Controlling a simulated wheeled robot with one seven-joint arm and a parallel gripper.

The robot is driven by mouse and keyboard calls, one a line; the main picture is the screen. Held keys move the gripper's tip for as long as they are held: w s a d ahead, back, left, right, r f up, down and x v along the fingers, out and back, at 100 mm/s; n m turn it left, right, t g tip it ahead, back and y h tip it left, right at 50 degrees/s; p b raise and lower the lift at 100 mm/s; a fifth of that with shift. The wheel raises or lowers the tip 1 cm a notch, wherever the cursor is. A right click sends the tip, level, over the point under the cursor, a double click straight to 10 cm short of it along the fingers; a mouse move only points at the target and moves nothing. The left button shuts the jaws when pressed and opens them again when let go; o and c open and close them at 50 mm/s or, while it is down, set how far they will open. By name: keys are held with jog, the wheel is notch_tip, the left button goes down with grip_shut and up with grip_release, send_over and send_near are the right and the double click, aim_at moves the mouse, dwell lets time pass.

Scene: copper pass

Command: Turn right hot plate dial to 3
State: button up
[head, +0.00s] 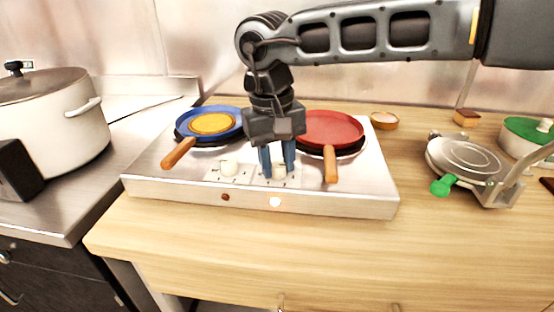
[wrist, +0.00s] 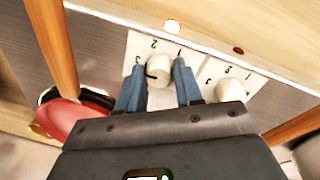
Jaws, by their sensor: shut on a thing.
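The right hot plate dial (head: 279,171) is a cream knob on a white plate marked with numbers. My gripper (head: 278,170) points down with its blue fingers on either side of this dial and is shut on it. In the wrist view the dial (wrist: 159,69) sits between the fingers, with 1, 2 and 3 printed around its far side. A dark mark shows on the knob's left part there; its exact setting is hard to read. The hot plate (head: 340,201) has a lit lamp (head: 275,202) below this dial. The left dial (head: 229,168) stands free beside my gripper.
A red pan (head: 331,127) stands on the right burner, its wooden handle (head: 330,165) close to my gripper. A blue pan (head: 209,113) is on the left burner. A white pot (head: 50,130) is at left, a waffle iron (head: 465,158) at right. The front counter is clear.

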aim_at(274, 166)
jog(key=o, duration=1)
jog(key=shift+o, duration=0.2)
jog(key=r, duration=0.7)
jog(key=shift+s+a+r+b, duration=0.15)
jog(key=shift+a+r+b, duration=0.15)
jog(key=shift+r, duration=0.1)
